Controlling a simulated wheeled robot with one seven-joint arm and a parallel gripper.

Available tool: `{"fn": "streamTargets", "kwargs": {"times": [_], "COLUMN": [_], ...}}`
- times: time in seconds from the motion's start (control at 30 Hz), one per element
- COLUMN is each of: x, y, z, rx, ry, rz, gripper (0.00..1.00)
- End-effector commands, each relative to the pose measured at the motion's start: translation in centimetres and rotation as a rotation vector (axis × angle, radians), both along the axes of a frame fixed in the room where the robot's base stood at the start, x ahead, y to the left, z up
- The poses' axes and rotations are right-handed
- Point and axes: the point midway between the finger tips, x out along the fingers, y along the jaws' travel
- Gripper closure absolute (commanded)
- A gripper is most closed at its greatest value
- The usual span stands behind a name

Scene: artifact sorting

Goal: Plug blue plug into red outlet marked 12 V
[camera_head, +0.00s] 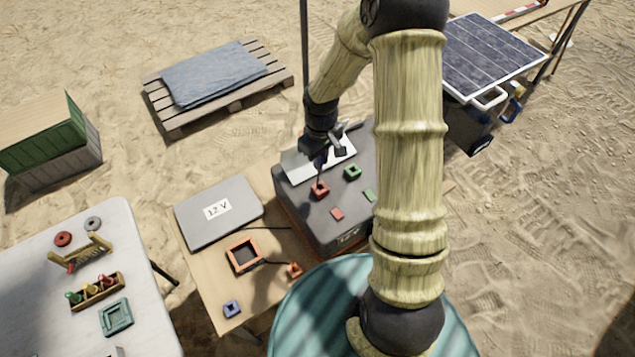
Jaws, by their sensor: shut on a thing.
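A red square outlet (319,191) sits on top of a dark grey box (317,222), left of a green square outlet (351,172). My gripper (321,156) is over the box, just above and behind the red outlet. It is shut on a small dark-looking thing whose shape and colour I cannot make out. I cannot tell whether that thing touches the outlet. A small blue square piece (231,309) lies on the wooden table's front part. A "12 V" label (217,208) is on a flat grey panel (243,190) left of the box.
The wooden table (205,286) also holds an orange frame (244,255) and a small orange piece (294,270) joined by a dark cable. Red and green flat markers lie on the box. A white table (40,310) stands left. My arm covers the box's right side.

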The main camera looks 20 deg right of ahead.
Motion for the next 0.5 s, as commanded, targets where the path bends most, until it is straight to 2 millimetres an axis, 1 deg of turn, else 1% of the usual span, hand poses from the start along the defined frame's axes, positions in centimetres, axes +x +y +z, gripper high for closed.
{"fn": "streamTargets", "kwargs": {"times": [0.33,0.43,0.5], "x": [0.0,-0.1,-0.1], "y": [0.0,0.0,0.0], "z": [-0.2,-1.2,-2.4], "rx": [0.000,0.000,0.000], "ry": [0.001,0.004,0.006], "rz": [0.000,0.001,0.001], "gripper": [1.00,1.00,1.00]}}
